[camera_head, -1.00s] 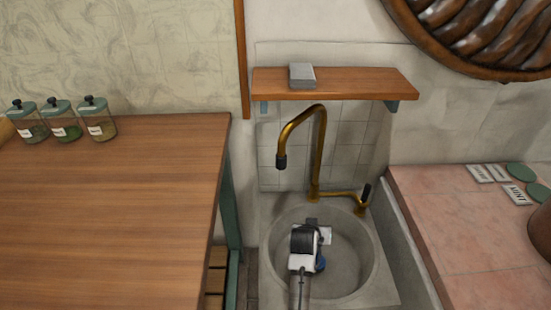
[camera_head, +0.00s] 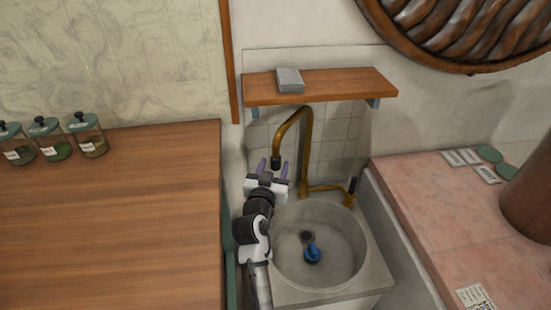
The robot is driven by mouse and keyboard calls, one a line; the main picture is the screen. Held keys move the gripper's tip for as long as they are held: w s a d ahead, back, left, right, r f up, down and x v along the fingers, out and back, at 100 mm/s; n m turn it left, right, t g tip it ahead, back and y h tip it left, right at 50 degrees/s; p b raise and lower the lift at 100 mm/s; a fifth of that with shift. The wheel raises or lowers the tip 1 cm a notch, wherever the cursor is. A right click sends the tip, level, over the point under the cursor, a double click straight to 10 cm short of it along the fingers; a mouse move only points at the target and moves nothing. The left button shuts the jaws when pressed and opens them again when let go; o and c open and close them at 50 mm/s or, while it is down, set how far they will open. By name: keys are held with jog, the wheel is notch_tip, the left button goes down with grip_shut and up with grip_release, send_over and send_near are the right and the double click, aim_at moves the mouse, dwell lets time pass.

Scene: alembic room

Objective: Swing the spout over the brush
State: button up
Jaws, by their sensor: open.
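The brass tap rises from the back of the sink, and its curved spout (camera_head: 291,119) bends over to the left. The spout's dark tip (camera_head: 276,164) points down near the sink's back left rim. The brush (camera_head: 312,252) appears as a small blue thing on the basin floor, right of and nearer than the spout tip. My gripper (camera_head: 273,168) is open, its two purplish fingers pointing up on either side of the spout tip in the picture. I cannot tell whether they touch it or stand at its depth.
The round stone sink (camera_head: 349,285) has a dark drain beside the brush. A brass side pipe with a dark handle (camera_head: 352,187) stands at right. A wooden shelf (camera_head: 345,86) with a grey block hangs above. A wooden counter (camera_head: 150,220) lies left, a pink tiled one (camera_head: 440,215) right.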

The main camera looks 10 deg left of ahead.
jog(key=shift+w, duration=1.5)
grip_shut()
